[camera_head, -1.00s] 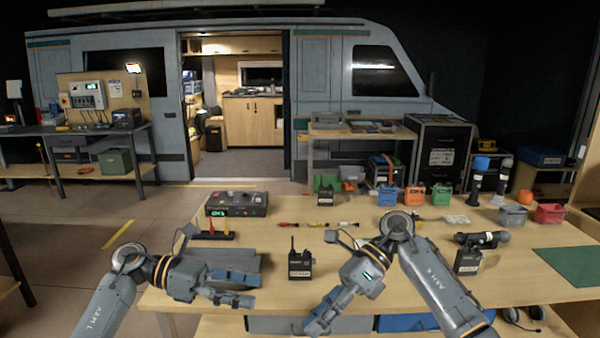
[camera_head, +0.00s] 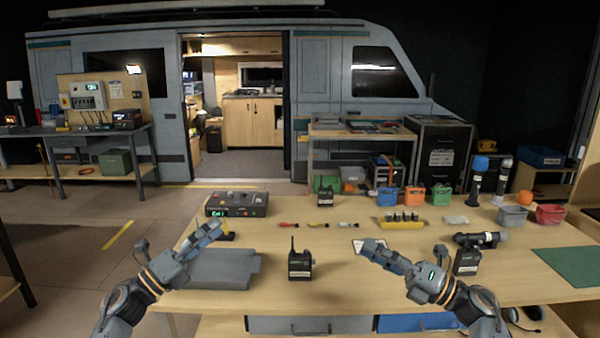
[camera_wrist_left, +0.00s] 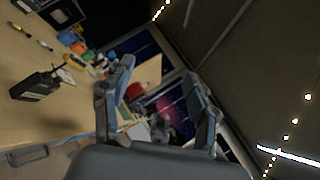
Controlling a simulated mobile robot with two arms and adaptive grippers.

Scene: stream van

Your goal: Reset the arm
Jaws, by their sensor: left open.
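My left gripper (camera_head: 210,232) is over the left part of the wooden table, above the back of a grey tray-like piece (camera_head: 222,270). In the left wrist view its two fingers (camera_wrist_left: 160,88) are spread apart with nothing between them. My right gripper (camera_head: 374,250) is over the middle of the table, right of a black radio pack (camera_head: 300,264), pointing left and away. Its fingers look close together, and their gap is not clear. I see nothing held in it. A pale card (camera_head: 357,245) is partly hidden behind its tips.
A black control box (camera_head: 237,204) is at the back left of the table. Coloured pens (camera_head: 318,225) and a yellow battery holder (camera_head: 402,222) lie mid-table. Another radio pack (camera_head: 466,261), microphones and a green mat (camera_head: 572,266) are at the right.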

